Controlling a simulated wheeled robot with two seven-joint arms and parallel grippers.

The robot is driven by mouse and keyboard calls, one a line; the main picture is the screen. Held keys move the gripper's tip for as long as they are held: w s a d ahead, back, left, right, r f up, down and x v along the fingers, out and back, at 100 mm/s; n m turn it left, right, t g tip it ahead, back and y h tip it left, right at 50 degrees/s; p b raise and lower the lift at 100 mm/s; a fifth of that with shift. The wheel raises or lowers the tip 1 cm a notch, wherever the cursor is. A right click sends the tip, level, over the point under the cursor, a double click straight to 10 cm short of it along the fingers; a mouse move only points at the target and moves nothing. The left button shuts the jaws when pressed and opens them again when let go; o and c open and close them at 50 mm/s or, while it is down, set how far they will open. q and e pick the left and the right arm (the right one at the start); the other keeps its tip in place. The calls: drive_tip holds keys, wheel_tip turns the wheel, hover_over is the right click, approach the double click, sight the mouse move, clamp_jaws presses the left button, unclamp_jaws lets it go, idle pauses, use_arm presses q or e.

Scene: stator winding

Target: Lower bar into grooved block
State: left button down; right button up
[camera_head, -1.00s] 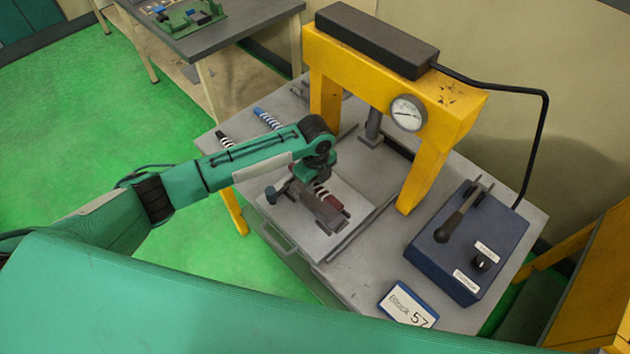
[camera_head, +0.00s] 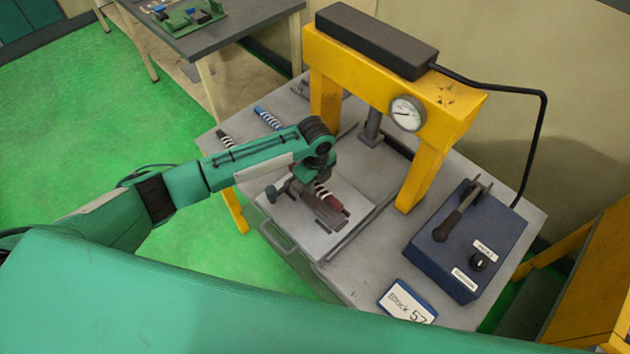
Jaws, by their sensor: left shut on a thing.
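My left gripper (camera_head: 300,188) points down over the grey plate, shut on a bar (camera_head: 324,192) with red and white stripes. Part of the bar is hidden by the gripper. The dark grooved block (camera_head: 326,214) lies on the plate directly below and beside the bar, and its groove is hard to make out. I cannot tell whether the bar touches the block or is inside the groove. My right gripper is not in view.
The block is on a light plate (camera_head: 290,232) in front of a yellow press (camera_head: 440,110) with a gauge. Blue-striped (camera_head: 268,118) and black-striped (camera_head: 226,139) bars lie behind my arm. A blue control box (camera_head: 470,240) with a lever and a sign (camera_head: 407,302) stand at right.

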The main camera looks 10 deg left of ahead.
sight(315, 199)
use_arm(q)
drive_tip(key=shift+f, duration=0.1)
drive_tip(key=shift+f+b, duration=0.5)
drive_tip(key=shift+f, duration=1.05)
drive_tip(key=shift+f, duration=0.1)
drive_tip(key=shift+f+b, duration=0.15)
drive_tip(key=shift+b, duration=0.15)
drive_tip(key=shift+f, duration=0.6)
